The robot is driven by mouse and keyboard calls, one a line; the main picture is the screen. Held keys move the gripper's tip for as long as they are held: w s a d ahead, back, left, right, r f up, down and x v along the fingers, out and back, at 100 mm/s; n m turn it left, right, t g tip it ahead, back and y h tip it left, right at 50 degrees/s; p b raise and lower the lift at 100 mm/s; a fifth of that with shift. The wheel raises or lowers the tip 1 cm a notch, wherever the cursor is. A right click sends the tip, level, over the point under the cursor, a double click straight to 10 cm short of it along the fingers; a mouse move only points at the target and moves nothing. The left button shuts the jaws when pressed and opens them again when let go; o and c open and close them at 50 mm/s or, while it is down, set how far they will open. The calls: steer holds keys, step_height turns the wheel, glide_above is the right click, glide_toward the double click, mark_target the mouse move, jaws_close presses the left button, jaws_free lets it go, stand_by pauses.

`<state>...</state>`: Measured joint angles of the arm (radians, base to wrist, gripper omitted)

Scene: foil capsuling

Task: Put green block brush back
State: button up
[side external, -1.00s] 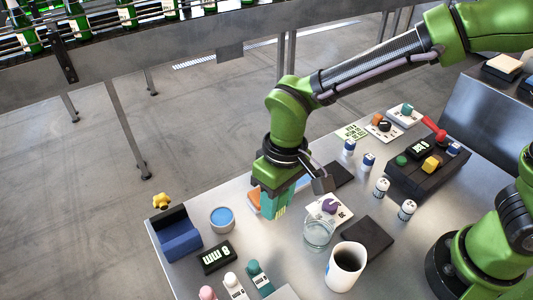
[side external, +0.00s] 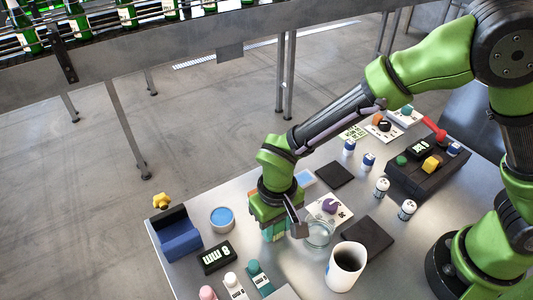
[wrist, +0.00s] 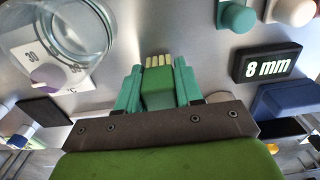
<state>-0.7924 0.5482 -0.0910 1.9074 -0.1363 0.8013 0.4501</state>
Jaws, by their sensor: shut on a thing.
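My gripper (wrist: 158,88) is shut on the green block brush (wrist: 158,90), a green block with a row of cream bristles. In the wrist view the brush sits between the two teal fingers, its bristles pointing away from the palm. In the side external view my gripper (side external: 273,230) points down low over the metal table, left of the glass beaker. The brush is mostly hidden there by the fingers, and I cannot tell whether its bristles touch the table.
A glass beaker (side external: 318,234) stands close right of my gripper; a white mug (side external: 344,266) is nearer the camera. A black "8 mm" block (side external: 217,257), blue round tin (side external: 222,219) and blue holder (side external: 180,240) lie left. Dark pads (side external: 335,174) (side external: 367,238) lie bare.

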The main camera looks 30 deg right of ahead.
steer(key=shift+f, duration=0.35)
steer(key=shift+f, duration=0.1)
steer(key=o, duration=1)
steer(key=shift+o, duration=0.2)
step_height(320, 180, up, 12)
steer(key=shift+r, duration=0.1)
steer(key=d+r+m+t+y, duration=0.2)
steer(key=d+r+t, duration=0.1)
steer(key=d+r, duration=0.8)
steer(key=s+d+m+t, duration=0.1)
steer(key=s+d+t, duration=0.1)
steer(key=d, duration=0.4)
steer(key=s+d+m+t, duration=0.1)
steer(key=s+d+t, duration=0.1)
steer(key=s+d, duration=0.3)
steer(key=shift+d+r, duration=0.3)
steer(key=shift+d, duration=0.35)
